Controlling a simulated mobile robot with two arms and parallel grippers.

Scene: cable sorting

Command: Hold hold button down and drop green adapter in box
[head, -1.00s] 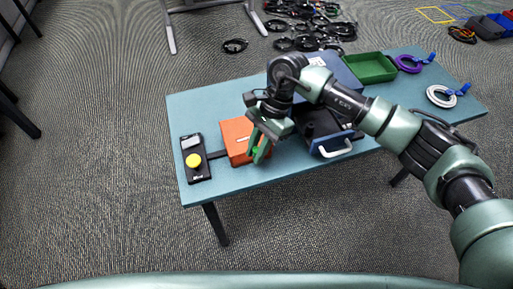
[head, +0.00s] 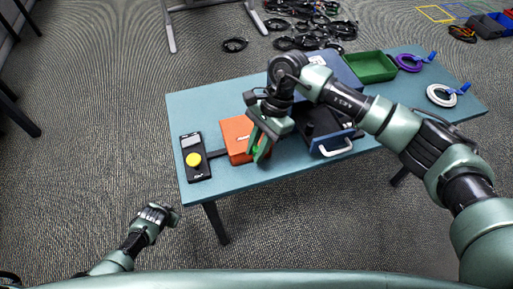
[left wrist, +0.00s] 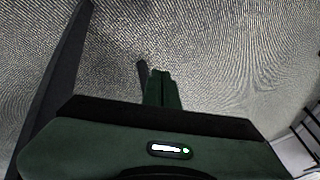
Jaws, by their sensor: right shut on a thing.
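The yellow hold button (head: 193,160) sits on a black control box (head: 196,174) at the table's left end. The orange box (head: 235,130) stands to its right. My right gripper (head: 261,153) is at the orange box's right front side, pointing down, and covers part of it. It is shut on the green adapter (head: 257,152), which shows only as a small bright green patch between the fingers. My left gripper (head: 163,211) is in front of and below the table's left end, away from the button. Its fingers (left wrist: 162,88) look closed together and empty in the left wrist view.
A blue drawer unit with a white handle (head: 336,148) stands right of the orange box, under my right arm. A green tray (head: 371,67), a purple cable coil (head: 409,63) and a white coil (head: 441,96) lie farther right. The teal table's (head: 215,187) front left strip is clear.

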